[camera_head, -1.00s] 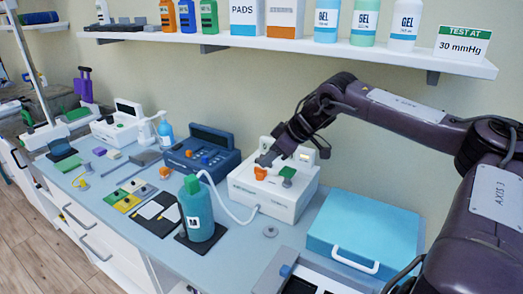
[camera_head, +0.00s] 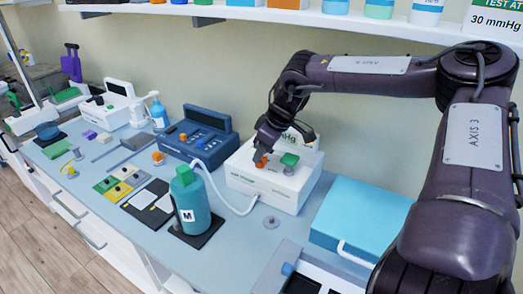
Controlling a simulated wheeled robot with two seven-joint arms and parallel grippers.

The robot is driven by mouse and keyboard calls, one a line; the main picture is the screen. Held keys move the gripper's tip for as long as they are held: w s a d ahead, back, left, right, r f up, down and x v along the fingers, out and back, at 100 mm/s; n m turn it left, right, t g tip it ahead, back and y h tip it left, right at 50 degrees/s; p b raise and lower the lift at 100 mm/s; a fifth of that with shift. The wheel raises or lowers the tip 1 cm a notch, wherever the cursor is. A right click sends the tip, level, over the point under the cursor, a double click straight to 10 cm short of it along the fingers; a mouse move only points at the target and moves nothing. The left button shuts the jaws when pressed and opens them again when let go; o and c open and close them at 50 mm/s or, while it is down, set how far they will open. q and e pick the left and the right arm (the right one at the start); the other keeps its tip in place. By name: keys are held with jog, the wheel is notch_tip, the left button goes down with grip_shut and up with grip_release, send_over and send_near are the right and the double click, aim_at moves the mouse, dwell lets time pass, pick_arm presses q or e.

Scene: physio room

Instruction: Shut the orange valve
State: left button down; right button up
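The orange valve (camera_head: 261,161) is a small knob on top of a white box-shaped device (camera_head: 262,185) near the wall side of the counter. A green knob (camera_head: 289,160) sits to its right on the same device. My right gripper (camera_head: 263,150) points down at the orange valve, with its fingertips at or just above it and hiding part of it. The fingers are too small and dark to tell whether they are open or shut on the valve. My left gripper is not in view.
A blue device (camera_head: 196,141) stands to the left. A light blue case (camera_head: 362,220) lies to the right, under my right arm. A shelf (camera_head: 290,16) spans above the counter.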

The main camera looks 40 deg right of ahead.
jog(key=shift+f, duration=0.2)
jog(key=c, duration=0.6)
jog(key=shift+c, duration=0.3)
